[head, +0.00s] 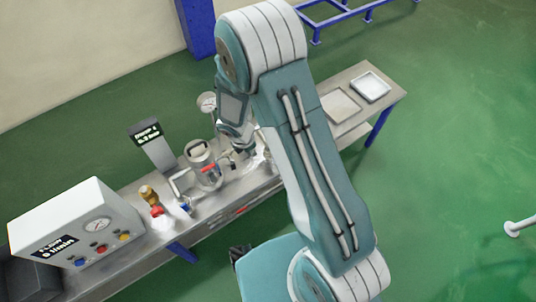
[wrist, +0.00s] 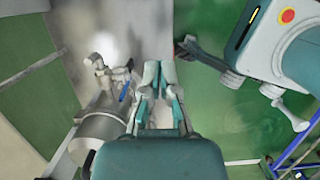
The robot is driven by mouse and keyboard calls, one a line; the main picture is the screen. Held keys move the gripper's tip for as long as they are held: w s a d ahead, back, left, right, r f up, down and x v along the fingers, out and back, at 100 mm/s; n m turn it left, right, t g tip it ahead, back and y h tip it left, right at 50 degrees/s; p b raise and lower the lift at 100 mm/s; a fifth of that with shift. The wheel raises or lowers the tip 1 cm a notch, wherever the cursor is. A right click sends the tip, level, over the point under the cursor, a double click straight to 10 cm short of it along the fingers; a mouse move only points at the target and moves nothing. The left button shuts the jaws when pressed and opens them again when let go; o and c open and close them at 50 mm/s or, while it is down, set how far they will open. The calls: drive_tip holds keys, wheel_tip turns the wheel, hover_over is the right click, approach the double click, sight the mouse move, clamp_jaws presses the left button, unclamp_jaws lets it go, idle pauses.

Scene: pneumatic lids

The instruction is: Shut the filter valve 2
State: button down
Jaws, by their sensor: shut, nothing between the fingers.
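My gripper (head: 240,149) hangs over the workbench beside a steel vessel (head: 204,168), its tip partly hidden by my arm. In the wrist view my gripper (wrist: 159,72) has its fingertips close together, empty, to the right of the lying-looking vessel (wrist: 100,135). A metal pipe fitting with a small blue handle (wrist: 124,92) shows just left of the fingers, apart from them. In the head view a blue-handled valve (head: 184,208) stands left of the vessel. I cannot tell which fitting is filter valve 2; no label is readable.
The steel bench (head: 225,198) runs diagonally. A white control box (head: 82,232) with gauge and knobs stands at the left. A display post (head: 153,148) and round gauge (head: 207,102) stand behind the vessel. A shallow white tray (head: 371,87) lies at the far end. Green floor is open in front.

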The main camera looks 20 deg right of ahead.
drive_tip(key=w+d+f, duration=0.2)
drive_tip(key=d+f, duration=0.4)
drive_tip(key=f, duration=0.2)
drive_tip(key=shift+f, duration=0.3)
